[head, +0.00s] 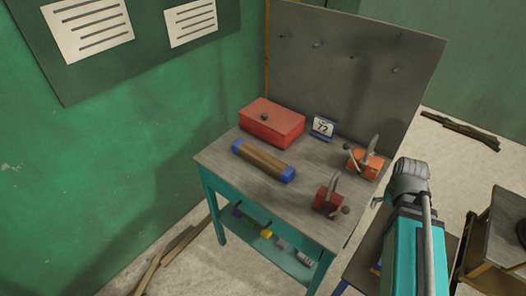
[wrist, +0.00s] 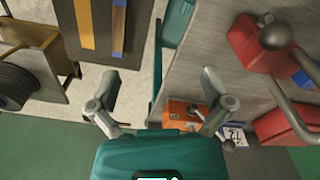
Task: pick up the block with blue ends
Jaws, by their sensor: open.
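The block with blue ends (head: 263,162) lies on the grey top of the teal workbench (head: 225,165), in the head view. It has a long brown middle and a blue cap at each end. It lies in front of the red box. In the wrist view a small blue patch (wrist: 303,77) shows at the right edge, partly behind a red clamp; it may be one of the block's ends. My gripper (wrist: 160,88) is open and empty in the wrist view, its two fingers wide apart beside the bench. In the head view my arm is at the right, apart from the block; the fingers cannot be made out.
A red box (head: 272,122), a number card (head: 323,127), an orange clamp (head: 364,162) and a red clamp (head: 328,197) stand on the bench. A grey back panel (head: 345,75) rises behind. Small items lie on the lower shelf. A cable reel (wrist: 15,85) is at left in the wrist view.

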